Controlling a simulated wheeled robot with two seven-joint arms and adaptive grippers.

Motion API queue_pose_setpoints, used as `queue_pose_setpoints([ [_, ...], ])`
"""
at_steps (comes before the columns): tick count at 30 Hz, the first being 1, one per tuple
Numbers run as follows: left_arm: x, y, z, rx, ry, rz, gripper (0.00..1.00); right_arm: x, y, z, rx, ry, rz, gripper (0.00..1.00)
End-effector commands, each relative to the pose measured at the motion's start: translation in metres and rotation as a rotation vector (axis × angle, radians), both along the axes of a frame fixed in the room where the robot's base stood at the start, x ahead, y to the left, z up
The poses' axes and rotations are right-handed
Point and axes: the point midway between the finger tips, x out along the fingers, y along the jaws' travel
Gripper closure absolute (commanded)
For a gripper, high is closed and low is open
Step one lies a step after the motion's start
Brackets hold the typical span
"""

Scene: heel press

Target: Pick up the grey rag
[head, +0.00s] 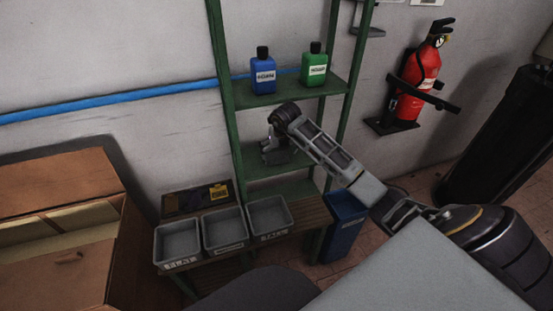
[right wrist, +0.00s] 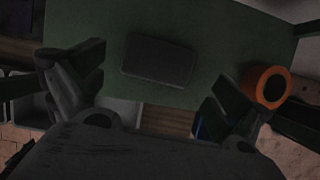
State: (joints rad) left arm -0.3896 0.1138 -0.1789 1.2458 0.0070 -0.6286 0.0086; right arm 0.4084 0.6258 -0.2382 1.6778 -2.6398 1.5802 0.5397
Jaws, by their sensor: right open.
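A dark, flat rectangular thing (right wrist: 158,60), which looks like the folded grey rag, lies on a green shelf board (right wrist: 225,45) in the right wrist view. In the head view I cannot make it out behind my gripper. My right gripper (head: 275,153) is at the green rack, by the level below the bottles. In the right wrist view my right gripper (right wrist: 152,85) is open and empty, its fingers apart on either side of the view. The dark thing lies beyond them, apparently untouched. My left gripper is not in view.
An orange roll (right wrist: 268,86) is near the right finger. Blue (head: 263,75) and green (head: 314,70) bottles stand on the shelf above. Grey trays (head: 224,245) sit on a bench below, beside a blue bin (head: 344,228). Rack posts (head: 222,90) flank the shelves.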

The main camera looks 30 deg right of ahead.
Motion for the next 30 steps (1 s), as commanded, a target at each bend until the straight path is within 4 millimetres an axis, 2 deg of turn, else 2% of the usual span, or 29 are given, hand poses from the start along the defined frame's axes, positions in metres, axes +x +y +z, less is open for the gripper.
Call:
queue_pose_setpoints([
  [13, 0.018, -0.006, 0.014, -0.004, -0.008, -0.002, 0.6, 0.015, -0.002, -0.04, 0.003, 0.001, 0.0, 0.0],
  [29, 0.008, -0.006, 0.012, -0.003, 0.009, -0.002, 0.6, 0.016, -0.003, -0.042, 0.001, 0.001, 0.001, 0.0],
  [30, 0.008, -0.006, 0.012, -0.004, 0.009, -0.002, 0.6, 0.016, -0.003, -0.042, 0.001, 0.001, 0.001, 0.03],
])
